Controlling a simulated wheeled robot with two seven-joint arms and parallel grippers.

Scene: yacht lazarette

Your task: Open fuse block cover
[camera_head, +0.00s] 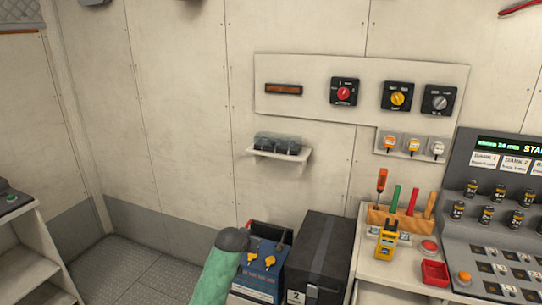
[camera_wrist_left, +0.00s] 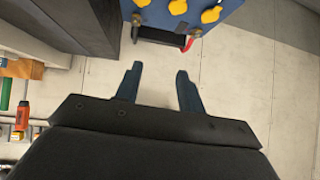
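A fuse block with a dark, see-through cover (camera_head: 278,142) sits on a small white wall shelf (camera_head: 289,154) in the head view. The cover appears closed over the block. It does not show in the left wrist view. My left gripper (camera_wrist_left: 157,72) shows in the left wrist view with its two dark fingers apart and nothing between them. Pale wall shows behind the fingers. My right gripper is in neither view.
Below the shelf stand a blue battery box (camera_head: 262,262) and a black box (camera_head: 318,258). Right of them, a white bench (camera_head: 385,275) holds a tool rack (camera_head: 400,220) and a yellow meter (camera_head: 387,240). Switches (camera_head: 344,92) are on the panel above. Wall left of the shelf is clear.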

